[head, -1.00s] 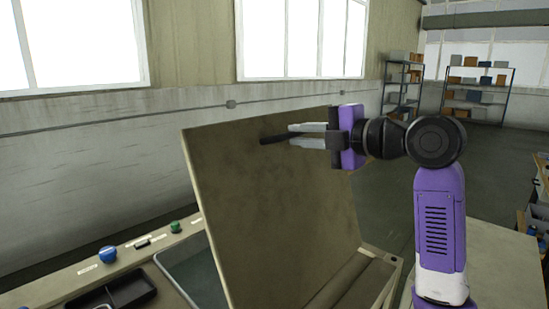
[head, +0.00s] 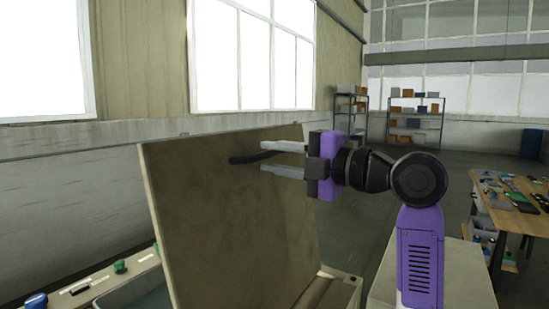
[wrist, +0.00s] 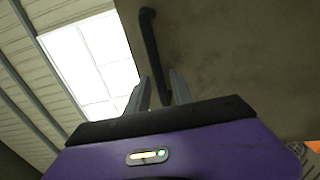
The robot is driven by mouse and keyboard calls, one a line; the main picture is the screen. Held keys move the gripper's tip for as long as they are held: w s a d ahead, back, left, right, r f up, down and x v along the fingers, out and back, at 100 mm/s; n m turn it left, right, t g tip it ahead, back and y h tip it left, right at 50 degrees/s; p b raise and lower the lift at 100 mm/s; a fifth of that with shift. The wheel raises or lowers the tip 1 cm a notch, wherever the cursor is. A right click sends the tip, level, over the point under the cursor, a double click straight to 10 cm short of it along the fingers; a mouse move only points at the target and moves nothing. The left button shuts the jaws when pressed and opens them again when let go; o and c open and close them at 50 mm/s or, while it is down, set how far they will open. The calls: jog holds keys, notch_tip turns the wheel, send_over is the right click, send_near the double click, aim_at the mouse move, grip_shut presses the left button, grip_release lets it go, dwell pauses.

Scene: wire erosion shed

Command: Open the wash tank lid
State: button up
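The wash tank lid (head: 225,225) is a broad brown-grey panel standing steeply raised above the tank (head: 345,290), hinged at its lower right side. A dark bar handle (head: 243,159) sticks out from its upper face, and it also shows in the wrist view (wrist: 149,35). My gripper (head: 264,157) is at the handle, its two grey fingers spread apart. In the wrist view my gripper (wrist: 160,80) has one finger on each side of the handle's end, with small gaps. Whether either finger touches the handle is hard to tell.
A ledge with a green knob (head: 119,266) and a blue knob (head: 36,300) lies at the lower left, beside a basin (head: 135,290). A wooden workbench (head: 510,208) with small items stands at the right. Shelves (head: 415,120) stand far behind. Open floor lies between.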

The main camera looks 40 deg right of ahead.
jog(key=shift+o, duration=0.3)
jog(key=v, duration=0.7)
jog(key=shift+s+b, duration=0.35)
jog(key=shift+b, duration=0.1)
jog(key=shift+d, duration=0.1)
jog(key=s+d+f+b, duration=0.2)
jog(key=s+b, duration=0.1)
jog(key=s, duration=0.5)
jog(key=shift+d+f, duration=0.3)
jog(key=shift+d, duration=0.05)
jog(key=shift+s, duration=0.1)
jog(key=shift+b, duration=0.3)
dwell(0.3)
